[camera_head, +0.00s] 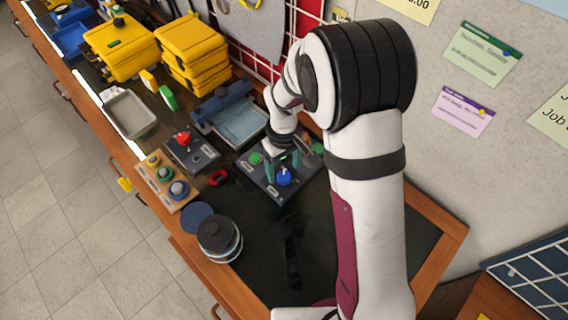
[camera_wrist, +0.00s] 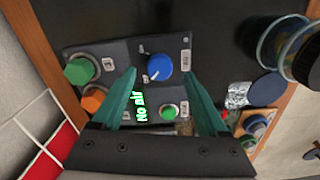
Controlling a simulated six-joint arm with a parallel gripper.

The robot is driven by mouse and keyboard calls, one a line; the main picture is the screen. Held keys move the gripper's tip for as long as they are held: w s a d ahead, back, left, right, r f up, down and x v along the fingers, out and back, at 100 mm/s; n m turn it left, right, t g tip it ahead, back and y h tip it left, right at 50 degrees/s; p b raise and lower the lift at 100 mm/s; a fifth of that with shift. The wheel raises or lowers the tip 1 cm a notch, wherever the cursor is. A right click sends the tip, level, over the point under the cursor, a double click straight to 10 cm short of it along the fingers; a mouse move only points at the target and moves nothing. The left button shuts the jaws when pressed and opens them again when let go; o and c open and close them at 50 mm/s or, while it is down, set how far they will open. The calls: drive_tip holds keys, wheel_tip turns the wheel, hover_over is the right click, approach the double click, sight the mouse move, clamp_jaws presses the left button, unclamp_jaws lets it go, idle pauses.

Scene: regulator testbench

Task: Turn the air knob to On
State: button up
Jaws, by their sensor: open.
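The regulator panel (camera_wrist: 115,52) is a dark grey box on the bench; it also shows in the head view (camera_head: 262,186). On it are a blue knob (camera_wrist: 161,66) with a white pointer mark, a large green knob (camera_wrist: 79,71), an orange knob (camera_wrist: 94,98) and a small green button (camera_wrist: 168,111). The knob labels are too small to read. My gripper (camera_wrist: 159,76) is open and empty above the panel, its teal fingers on either side of the blue knob's line. The blue knob shows in the head view (camera_head: 284,177).
Left of the panel stand a box with a red button (camera_head: 184,139) and a wooden block with coloured knobs (camera_head: 168,182). A grey tray (camera_head: 129,114), yellow cases (camera_head: 190,52) and a lidded round jar (camera_head: 219,238) are nearby. The dark mat in front is mostly clear.

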sight(284, 177)
drive_tip(key=shift+f, duration=1.45)
clamp_jaws()
